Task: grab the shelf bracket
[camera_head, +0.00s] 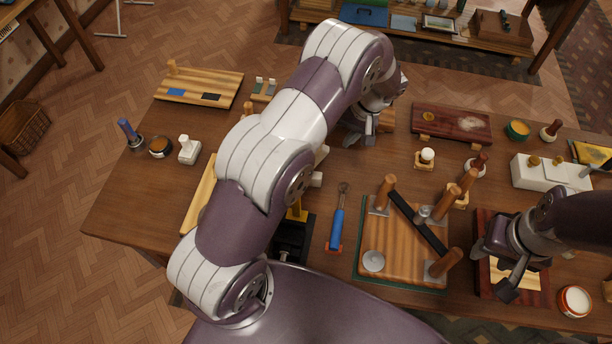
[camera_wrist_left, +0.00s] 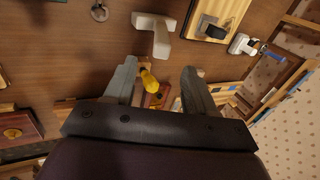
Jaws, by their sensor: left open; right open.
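A white L-shaped piece (camera_wrist_left: 153,35), which looks like the shelf bracket, lies on the table beyond the fingertips in the left wrist view. In the head view my left arm hides most of it; a white end (camera_head: 316,180) shows beside the arm. My left gripper (camera_head: 364,124) is open over the table's far middle, behind the bracket and partly hidden by its own wrist. In the left wrist view its fingers (camera_wrist_left: 160,85) are apart, with nothing gripped; a yellow-handled thing shows between them, lower down. My right gripper (camera_head: 494,272) is open over a dark red board at the right.
The wooden table (camera_head: 130,200) is crowded. A blue-handled tool (camera_head: 337,220) lies right of the bracket. A board with upright wooden pegs (camera_head: 385,195) stands further right. A striped board (camera_head: 200,88) lies at the far left. Bare tabletop shows around the bracket.

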